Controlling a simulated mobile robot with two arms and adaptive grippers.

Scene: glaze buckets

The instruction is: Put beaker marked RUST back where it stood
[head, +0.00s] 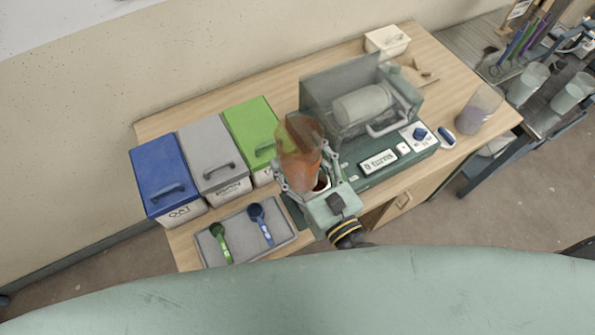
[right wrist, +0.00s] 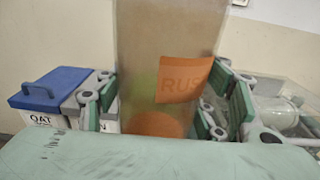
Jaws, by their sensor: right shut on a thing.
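The beaker marked RUST (head: 299,143) is a tall clear vessel tinted orange-brown, with an orange label (right wrist: 183,80) that faces the right wrist camera. My right gripper (head: 305,182) is shut on it, with a finger on each side. In the right wrist view my gripper (right wrist: 172,105) has the beaker between its pads, and the beaker looks about upright. It is in front of the green bin and left of the drum machine. The gripper hides its lower end, so I cannot tell whether it touches the table. My left gripper is not in view.
A blue bin (head: 158,172), a grey bin (head: 205,150) and a green bin (head: 250,125) stand at left. A grey tray (head: 283,217) holds two scoops. A drum machine (head: 345,85) stands mid-table. A purple-tinted beaker (head: 480,105) stands near the right edge, beside bare wood.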

